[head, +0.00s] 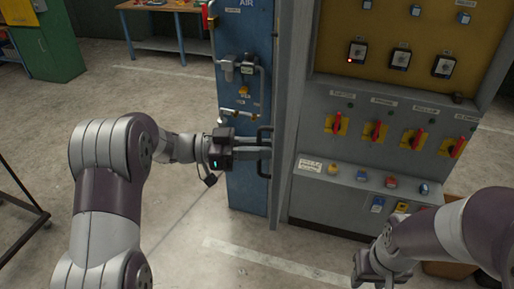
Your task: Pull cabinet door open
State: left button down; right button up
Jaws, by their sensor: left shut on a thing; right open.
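A tall grey cabinet (325,195) with a yellow upper panel stands at right of centre. A narrow grey door panel (293,75) at its left side shows nearly edge-on; I cannot tell how far it stands open. A black bar handle (264,174) sits on the panel's left side. My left gripper (262,147) reaches it from the left, and its fingers are shut on the handle, partly covering it. My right gripper (372,272) is low at the right, open and empty, in front of the cabinet's base and apart from it.
A blue air panel (243,100) with valves and fittings stands directly left of the door. A green cabinet (50,45) and a workbench (160,45) are at the back left. A brown box (450,270) is at lower right. Concrete floor (215,265) in front is clear.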

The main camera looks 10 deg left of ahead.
pick_arm(q)
jog(key=shift+r, duration=0.15)
jog(key=c, duration=1.3)
grip_release()
jog(key=shift+c, duration=0.2)
jog(key=shift+a+f, duration=0.2)
jog(key=s+a+b, duration=0.1)
jog(key=a+b, duration=0.4)
jog(key=a, duration=0.7)
jog(key=shift+s+r, duration=0.15)
jog(key=shift+s, duration=0.1)
jog(key=shift+a, duration=0.1)
